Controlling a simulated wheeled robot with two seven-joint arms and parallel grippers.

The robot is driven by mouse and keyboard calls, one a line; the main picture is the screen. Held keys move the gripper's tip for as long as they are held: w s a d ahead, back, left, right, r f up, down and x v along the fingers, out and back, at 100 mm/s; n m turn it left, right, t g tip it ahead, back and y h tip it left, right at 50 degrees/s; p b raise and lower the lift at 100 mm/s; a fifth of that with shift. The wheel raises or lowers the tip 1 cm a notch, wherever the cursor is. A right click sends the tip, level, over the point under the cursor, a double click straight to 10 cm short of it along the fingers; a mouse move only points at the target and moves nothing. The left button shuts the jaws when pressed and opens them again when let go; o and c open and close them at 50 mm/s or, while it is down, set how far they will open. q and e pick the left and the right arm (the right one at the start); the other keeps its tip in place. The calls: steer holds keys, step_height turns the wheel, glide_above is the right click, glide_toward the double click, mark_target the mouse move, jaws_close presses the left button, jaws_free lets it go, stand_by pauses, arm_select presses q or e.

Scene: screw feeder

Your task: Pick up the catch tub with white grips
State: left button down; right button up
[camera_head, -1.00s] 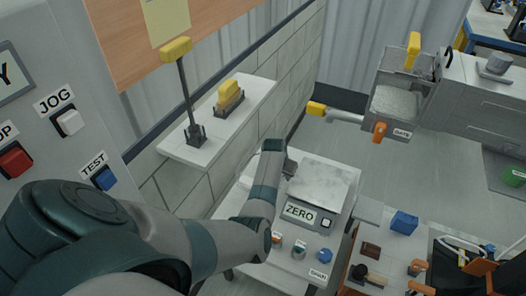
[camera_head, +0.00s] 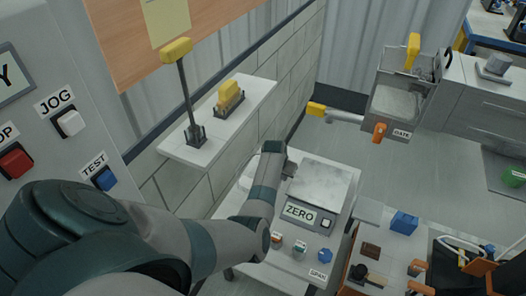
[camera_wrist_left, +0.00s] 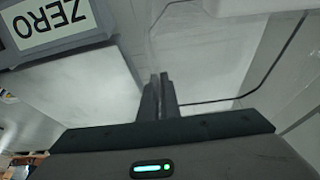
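I cannot make out a catch tub with white grips in either view. My left gripper (camera_head: 291,166) is at the left edge of the scale's pale plate (camera_head: 322,185), partly hidden by my own wrist. In the left wrist view its two dark fingers (camera_wrist_left: 157,95) are close together with nothing visible between them. The scale's ZERO label (camera_wrist_left: 50,22) is at the upper left there. My right gripper is not in view.
A grey hopper (camera_head: 398,98) with an orange-handled gate stands at the upper right. A wall shelf (camera_head: 180,150) holds a yellow-topped lever and a yellow block. A bench (camera_head: 372,215) with a blue block (camera_head: 404,222) is at the lower right. Open floor (camera_head: 440,185) lies beyond it.

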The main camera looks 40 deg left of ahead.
arm_select(q)
steer(key=shift+r, duration=0.2)
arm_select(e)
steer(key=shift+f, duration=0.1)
arm_select(q)
step_height(320, 180, up, 9)
steer(key=shift+f, duration=0.15)
steer(key=shift+r, duration=0.75)
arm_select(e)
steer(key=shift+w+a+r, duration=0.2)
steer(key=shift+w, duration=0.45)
